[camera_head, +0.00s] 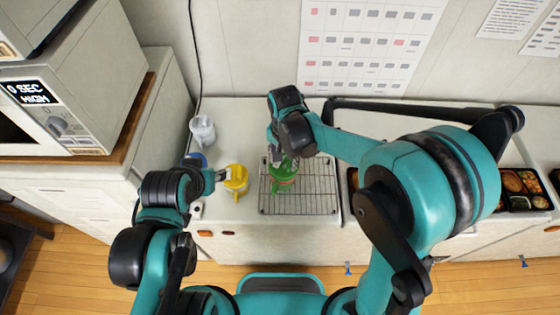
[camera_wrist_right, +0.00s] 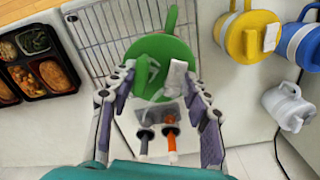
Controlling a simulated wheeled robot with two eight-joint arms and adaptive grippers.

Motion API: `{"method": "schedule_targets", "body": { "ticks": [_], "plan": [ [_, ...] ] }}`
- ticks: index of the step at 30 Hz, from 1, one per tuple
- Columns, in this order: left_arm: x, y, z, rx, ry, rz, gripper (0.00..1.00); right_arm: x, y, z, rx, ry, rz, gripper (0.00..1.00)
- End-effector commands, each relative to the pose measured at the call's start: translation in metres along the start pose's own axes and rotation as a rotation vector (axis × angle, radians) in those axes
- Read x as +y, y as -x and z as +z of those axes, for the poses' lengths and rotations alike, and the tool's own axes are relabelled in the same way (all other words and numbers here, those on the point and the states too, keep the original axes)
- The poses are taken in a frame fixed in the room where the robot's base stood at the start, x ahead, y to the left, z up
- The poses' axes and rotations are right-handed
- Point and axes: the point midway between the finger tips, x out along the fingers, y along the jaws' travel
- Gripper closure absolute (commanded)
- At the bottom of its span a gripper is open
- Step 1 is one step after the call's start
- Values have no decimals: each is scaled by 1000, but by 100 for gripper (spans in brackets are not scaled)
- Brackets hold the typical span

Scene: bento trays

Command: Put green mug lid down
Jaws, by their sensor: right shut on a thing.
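The green mug lid (camera_wrist_right: 158,55) is a round green disc. My right gripper (camera_wrist_right: 162,80) is shut on the lid's raised tab; the gripper also shows in the head view (camera_head: 283,156). A green handle (camera_wrist_right: 172,17) sticks out beyond the disc, and green mug parts (camera_head: 281,184) show below the gripper over the wire rack (camera_head: 310,208). I cannot tell whether the lid touches the mug rim. My left gripper (camera_head: 217,175) is beside the yellow mug (camera_head: 237,180); its finger opening is not clear.
A blue mug (camera_wrist_right: 303,44) and a white mug (camera_head: 202,131) stand near the yellow one, left of the rack in the head view. Bento trays (camera_head: 523,190) lie at the right. The rack's front part is bare. A microwave (camera_head: 75,105) stands at the left.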

Motion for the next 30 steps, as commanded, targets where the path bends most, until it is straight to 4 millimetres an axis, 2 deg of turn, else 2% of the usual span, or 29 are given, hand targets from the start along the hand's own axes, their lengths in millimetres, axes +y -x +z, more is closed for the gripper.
{"method": "schedule_targets", "body": {
  "ticks": [3,9,16,20,27,30],
  "plan": [
    [0,4,-2,0,0,0,60,28,19,13,0,-2,0,87],
    [0,8,-6,0,0,0,60,64,43,30,1,-2,-1,87],
    [0,8,-6,0,0,0,60,89,55,38,1,4,-1,87],
    [0,-7,5,0,0,0,60,107,43,31,1,48,0,87],
    [0,-54,38,0,0,0,60,163,0,2,0,236,0,87],
    [0,-68,49,0,0,0,60,184,-13,-6,0,310,0,87]
  ]
}}
